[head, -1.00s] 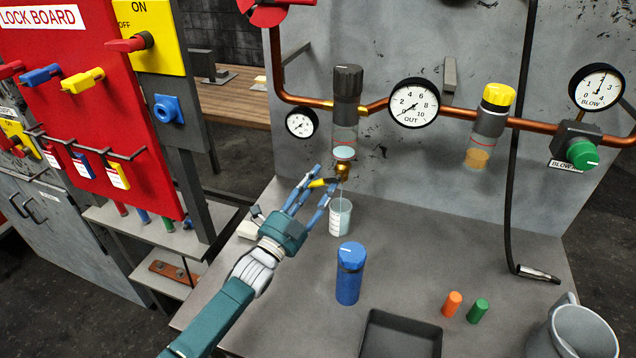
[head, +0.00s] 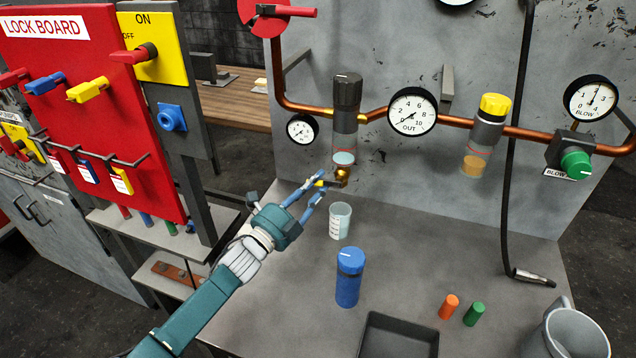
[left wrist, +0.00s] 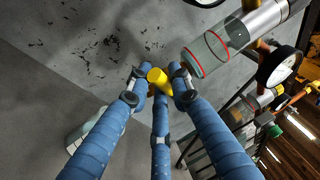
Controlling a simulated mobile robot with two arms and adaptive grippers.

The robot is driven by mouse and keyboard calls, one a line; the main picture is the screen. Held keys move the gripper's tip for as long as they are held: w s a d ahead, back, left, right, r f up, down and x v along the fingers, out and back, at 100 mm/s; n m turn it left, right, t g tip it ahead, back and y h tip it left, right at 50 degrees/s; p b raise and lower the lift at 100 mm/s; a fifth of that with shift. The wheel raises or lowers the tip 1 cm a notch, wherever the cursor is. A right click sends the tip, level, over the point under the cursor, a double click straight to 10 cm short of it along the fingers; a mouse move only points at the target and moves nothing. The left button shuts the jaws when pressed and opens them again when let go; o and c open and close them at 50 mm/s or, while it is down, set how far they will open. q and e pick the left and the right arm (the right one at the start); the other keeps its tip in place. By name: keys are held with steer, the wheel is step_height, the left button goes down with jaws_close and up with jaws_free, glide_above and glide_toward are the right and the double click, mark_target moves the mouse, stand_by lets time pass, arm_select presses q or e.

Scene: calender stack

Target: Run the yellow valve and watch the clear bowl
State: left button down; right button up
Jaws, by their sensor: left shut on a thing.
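The yellow valve (head: 321,184) is a small lever on the brass drain (head: 342,175) under the clear bowl (head: 345,157). My left gripper (head: 316,186) is shut on the lever. The left wrist view shows its yellow end (left wrist: 158,80) between the blue fingers (left wrist: 160,88). The clear bowl has a red line and a little pale liquid low inside; it also shows in the left wrist view (left wrist: 206,54). A clear cup (head: 340,221) with pale liquid stands below the drain. I see no stream between drain and cup now. My right gripper is out of view.
A blue canister (head: 349,277), a black tray (head: 398,336), orange (head: 449,307) and green (head: 474,313) plugs and a grey mug (head: 572,333) stand on the bench. A second bowl (head: 474,165) holds amber liquid. A black hose (head: 509,190) hangs at right.

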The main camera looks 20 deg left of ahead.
arm_select(q)
steer(key=shift+a+r+m, duration=0.1)
steer(key=shift+r+m, duration=0.2)
steer(key=shift+r, duration=0.15)
steer(key=c, duration=1.5)
jaws_free()
steer(key=shift+c, duration=0.2)
steer(key=shift+f, duration=0.15)
steer(key=shift+s+f, duration=0.15)
steer(key=shift+s, duration=0.15)
steer(key=v, duration=1.1)
steer(key=shift+s, duration=0.2)
steer(key=shift+a, duration=0.2)
